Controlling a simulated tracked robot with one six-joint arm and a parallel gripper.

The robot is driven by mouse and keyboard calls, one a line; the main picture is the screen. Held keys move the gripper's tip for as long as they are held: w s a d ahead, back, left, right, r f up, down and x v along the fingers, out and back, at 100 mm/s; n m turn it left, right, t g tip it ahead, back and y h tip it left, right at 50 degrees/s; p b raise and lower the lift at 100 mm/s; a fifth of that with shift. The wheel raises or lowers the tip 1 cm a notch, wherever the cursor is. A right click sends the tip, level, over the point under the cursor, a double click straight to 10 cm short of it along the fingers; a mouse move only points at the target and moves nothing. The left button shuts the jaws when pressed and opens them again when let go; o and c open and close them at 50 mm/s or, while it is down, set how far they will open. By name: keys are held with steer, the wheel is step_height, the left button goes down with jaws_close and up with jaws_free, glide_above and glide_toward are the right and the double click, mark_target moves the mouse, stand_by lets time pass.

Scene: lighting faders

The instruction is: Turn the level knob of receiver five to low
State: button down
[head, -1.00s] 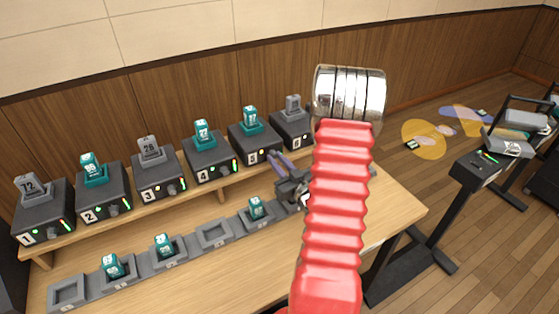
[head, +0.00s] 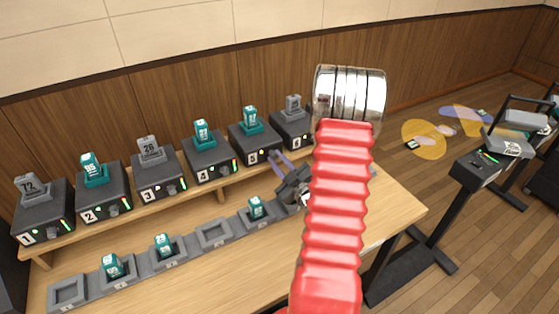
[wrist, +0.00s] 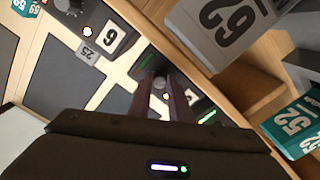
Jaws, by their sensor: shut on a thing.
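Receiver five (head: 252,142) is a dark box on the raised shelf, with a teal pack (head: 250,119) standing on it. My gripper (head: 275,155) reaches to its front face from the front right. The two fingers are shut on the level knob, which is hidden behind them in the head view. In the wrist view, the knob (wrist: 159,84) shows as a small pale round end between the dark fingers (wrist: 168,95). The knob's exact setting cannot be read. A green light strip (wrist: 207,117) glows on a box face beside the fingers.
Receiver four (head: 208,161) and receiver six (head: 291,127) stand close on either side. More receivers line the shelf to the left. A row of grey trays (head: 214,233), some holding teal packs, lies on the lower desk (head: 190,285). My red arm sleeve covers the desk's right part.

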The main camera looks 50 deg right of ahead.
stand_by(0.4)
steer(key=c, duration=1.6)
jaws_free()
steer(key=shift+c, duration=0.2)
